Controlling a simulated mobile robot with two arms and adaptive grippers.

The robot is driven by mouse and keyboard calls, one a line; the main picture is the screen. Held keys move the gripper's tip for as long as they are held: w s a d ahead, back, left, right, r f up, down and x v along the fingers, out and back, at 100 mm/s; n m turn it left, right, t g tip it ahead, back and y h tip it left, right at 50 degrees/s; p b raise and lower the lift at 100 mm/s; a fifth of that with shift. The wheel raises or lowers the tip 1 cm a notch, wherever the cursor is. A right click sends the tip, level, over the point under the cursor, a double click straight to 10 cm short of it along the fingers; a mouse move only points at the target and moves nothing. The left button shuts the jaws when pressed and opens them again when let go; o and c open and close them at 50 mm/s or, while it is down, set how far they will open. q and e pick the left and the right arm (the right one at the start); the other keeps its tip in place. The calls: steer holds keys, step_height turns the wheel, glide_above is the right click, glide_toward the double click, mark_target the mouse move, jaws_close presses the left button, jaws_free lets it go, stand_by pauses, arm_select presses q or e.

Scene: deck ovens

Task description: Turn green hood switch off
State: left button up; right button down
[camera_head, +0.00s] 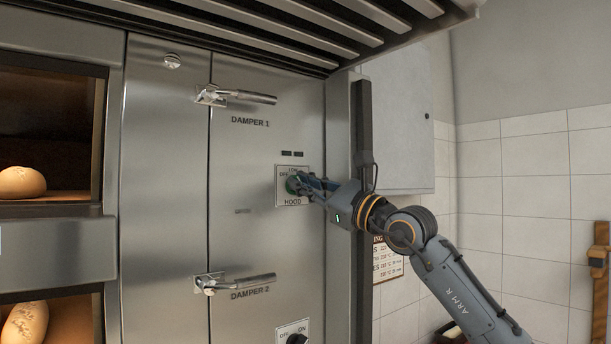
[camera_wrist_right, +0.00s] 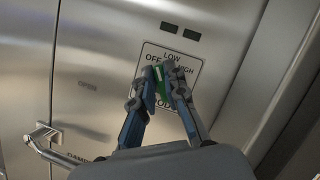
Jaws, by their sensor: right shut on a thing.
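The green hood switch (camera_head: 291,184) sits on a white plate marked HOOD on the steel oven panel, between the two damper handles. In the right wrist view the green knob (camera_wrist_right: 162,82) shows between my fingers, with OFF, LOW and HIGH printed around it. My right gripper (camera_head: 298,183) reaches in from the right and is shut on the knob. The fingers partly cover the knob and the plate, so I cannot tell which setting it points at. My left gripper is not in view.
The Damper 1 handle (camera_head: 240,97) sticks out above and the Damper 2 handle (camera_head: 238,281) below. A black knob (camera_head: 297,340) on another plate is at the bottom edge. The slatted hood (camera_head: 290,30) overhangs the panel. Bread (camera_head: 22,182) lies in the open oven at left.

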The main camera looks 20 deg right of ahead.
steer(key=shift+r+n+g+y+p, duration=0.1)
steer(key=shift+n+g+y+p, duration=0.35)
steer(key=shift+n, duration=1.05)
steer(key=shift+p, duration=0.3)
steer(key=c, duration=1.4)
jaws_free()
steer(key=shift+s, duration=0.1)
steer(key=v, duration=1.2)
steer(key=shift+r, duration=0.1)
